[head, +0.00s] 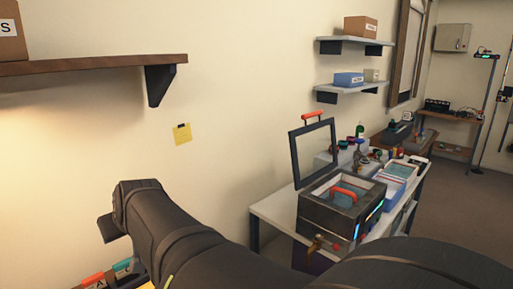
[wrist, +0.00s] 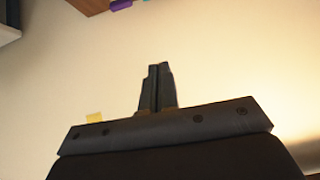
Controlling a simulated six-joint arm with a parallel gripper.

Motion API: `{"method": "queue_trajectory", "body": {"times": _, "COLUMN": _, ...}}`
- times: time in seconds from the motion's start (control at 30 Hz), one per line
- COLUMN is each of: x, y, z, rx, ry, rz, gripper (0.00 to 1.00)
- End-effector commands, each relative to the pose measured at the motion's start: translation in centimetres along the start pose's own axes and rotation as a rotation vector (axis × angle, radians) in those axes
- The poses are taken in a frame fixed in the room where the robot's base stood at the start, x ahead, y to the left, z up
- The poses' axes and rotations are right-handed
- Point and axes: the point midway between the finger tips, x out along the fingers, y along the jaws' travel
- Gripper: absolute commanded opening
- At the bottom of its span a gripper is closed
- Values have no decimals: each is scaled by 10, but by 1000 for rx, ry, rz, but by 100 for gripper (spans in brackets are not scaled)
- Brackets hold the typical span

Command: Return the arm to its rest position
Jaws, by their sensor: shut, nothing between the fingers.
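My gripper (wrist: 158,72) shows in the wrist view with its two dark fingers pressed together and nothing between them. Behind it is the bare cream wall, with nothing close to the fingertips. In the head view my dark arm crosses the lower part of the picture, raised in front of the wall. The fingers cannot be made out in the head view.
A wooden shelf (head: 90,63) is on the wall at upper left, with a yellow note (head: 182,133) lower down. A white table (head: 268,212) at right holds a dark box (head: 342,207) with an open framed lid (head: 313,152). Floor (head: 455,210) is clear at far right.

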Motion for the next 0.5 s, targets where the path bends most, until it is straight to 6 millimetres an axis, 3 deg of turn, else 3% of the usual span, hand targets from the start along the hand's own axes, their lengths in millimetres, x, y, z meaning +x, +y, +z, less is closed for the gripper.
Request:
{"method": "queue_trajectory", "body": {"times": 0.23, "x": -14, "y": 0, "z": 17, "rx": 2, "ry": 35, "rz": 1, "gripper": 0}}
{"method": "queue_trajectory", "body": {"times": 0.5, "x": -18, "y": 0, "z": 24, "rx": 1, "ry": 33, "rz": 1, "gripper": 0}}
